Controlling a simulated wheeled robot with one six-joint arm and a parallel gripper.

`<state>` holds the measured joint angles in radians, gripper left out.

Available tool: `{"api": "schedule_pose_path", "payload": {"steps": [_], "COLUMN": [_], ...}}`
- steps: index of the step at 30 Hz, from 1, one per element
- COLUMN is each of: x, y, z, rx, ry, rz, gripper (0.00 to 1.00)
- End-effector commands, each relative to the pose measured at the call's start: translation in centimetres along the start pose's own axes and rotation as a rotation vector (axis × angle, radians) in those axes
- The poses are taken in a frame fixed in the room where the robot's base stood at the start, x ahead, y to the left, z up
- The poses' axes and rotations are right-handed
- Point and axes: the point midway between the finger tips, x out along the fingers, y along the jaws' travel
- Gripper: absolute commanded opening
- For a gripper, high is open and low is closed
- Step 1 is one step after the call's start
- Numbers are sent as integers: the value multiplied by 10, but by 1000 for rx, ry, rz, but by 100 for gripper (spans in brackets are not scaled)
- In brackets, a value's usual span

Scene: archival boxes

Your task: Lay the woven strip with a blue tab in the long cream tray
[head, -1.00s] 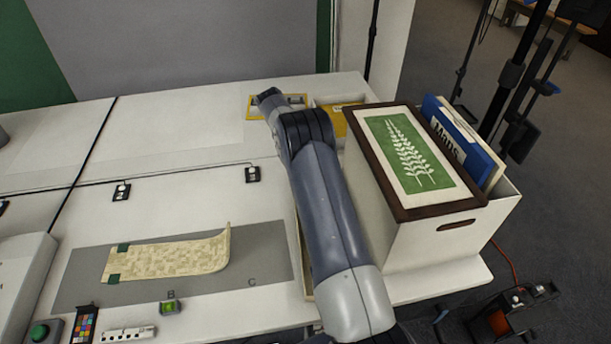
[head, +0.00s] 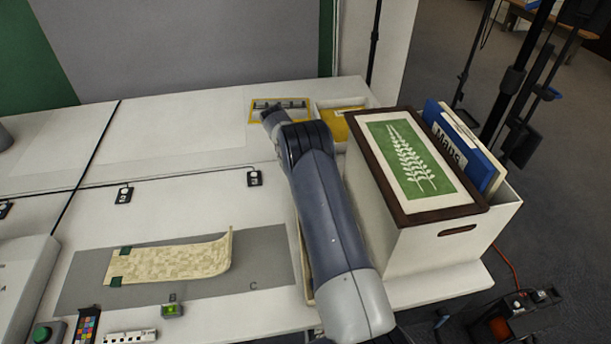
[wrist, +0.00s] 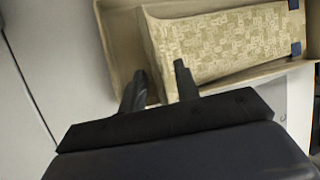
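In the wrist view, the woven strip with blue tabs (wrist: 225,45) lies inside the long cream tray (wrist: 118,42). Its two blue tabs are at the right end, and its left end appears to curl up near the tray's end wall. My gripper (wrist: 160,72) is open and empty, its fingertips apart near the strip's left end and the tray's near side. I cannot tell whether they touch. In the head view, my arm hides the gripper, the strip and most of the tray; only a thin tray edge (head: 299,250) shows.
Another woven strip (head: 170,262) with green tabs lies on a grey mat (head: 265,265), its right end curled up. A tall white box (head: 430,247) with a green leaf panel stands right of my arm. A yellow frame (head: 250,108) lies behind. The back-left table is clear.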

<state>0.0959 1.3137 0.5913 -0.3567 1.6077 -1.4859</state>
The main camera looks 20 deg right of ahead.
Motion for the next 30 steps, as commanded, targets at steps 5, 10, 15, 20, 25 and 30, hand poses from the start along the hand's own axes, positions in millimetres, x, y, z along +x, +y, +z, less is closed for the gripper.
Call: {"api": "schedule_pose_path", "payload": {"steps": [5, 10, 15, 20, 25, 30], "x": [-6, -32, -62, -85, -106, -116], "y": [1, 2, 1, 1, -1, -1], "z": [0, -1, 0, 0, 1, 1], "rx": [0, 1, 1, 0, 0, 0], "ry": [0, 0, 0, 0, 0, -1], "rz": [3, 6, 4, 4, 1, 0], "gripper": [30, 30, 30, 30, 30, 30]}}
